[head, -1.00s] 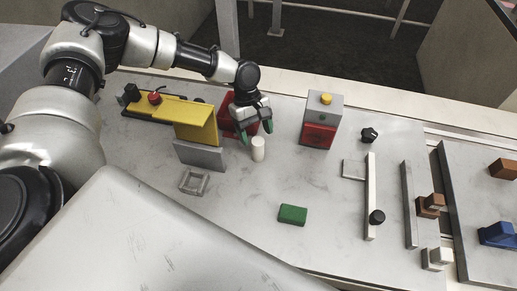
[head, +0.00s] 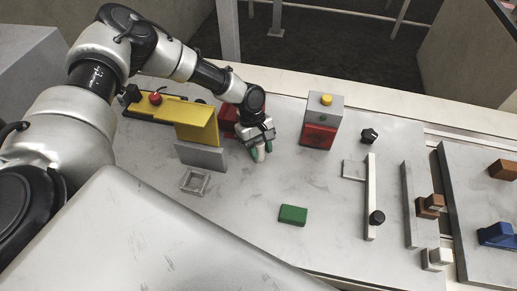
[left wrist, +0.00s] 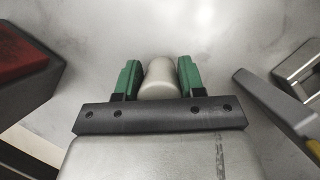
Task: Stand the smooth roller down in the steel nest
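The smooth roller (left wrist: 160,78), a pale plain cylinder, shows in the left wrist view between the green finger pads of my left gripper (left wrist: 160,80). The pads lie close against both of its sides, and the gripper looks shut on it. In the head view my left gripper (head: 261,152) is low over the table and hides most of the roller. The steel nest (head: 195,181), a small square grey frame, lies on the table to the left and nearer. It also shows at the right edge of the left wrist view (left wrist: 298,68). My right gripper is not in view.
A yellow panel (head: 198,126) with a grey plate (head: 200,157) stands between gripper and nest, slightly behind. A red block (head: 228,122) is behind the gripper. A grey-red box (head: 320,135) stands right. A green block (head: 293,215) lies in front; the table around it is clear.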

